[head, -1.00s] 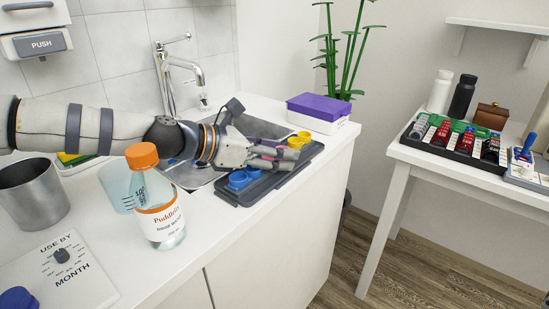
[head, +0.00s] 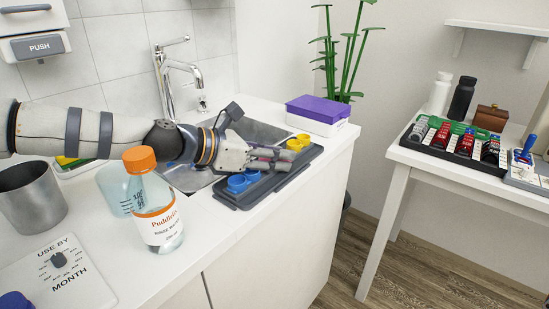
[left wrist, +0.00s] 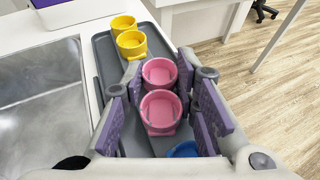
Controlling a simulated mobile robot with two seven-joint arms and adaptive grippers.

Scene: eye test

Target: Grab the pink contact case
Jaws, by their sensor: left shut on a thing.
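The pink contact case (left wrist: 160,108) has two round cups and sits in the dark grey tray (left wrist: 104,48), seen from above in the left wrist view. My left gripper (left wrist: 160,92) is shut on it, with purple-padded fingers on both sides. In the head view my left gripper (head: 270,159) is over the middle of the tray (head: 312,155), and its fingers hide most of the pink case. A yellow case (head: 298,142) lies beyond the fingers and a blue case (head: 241,182) on the near side. I cannot tell whether the pink case is lifted. My right gripper is out of view.
A labelled bottle with an orange cap (head: 154,205) and a metal cup (head: 30,195) stand in front of my left arm. The sink (head: 185,178) and tap are behind. A purple-lidded box (head: 318,113) stands past the tray. A second table (head: 430,158) is at right.

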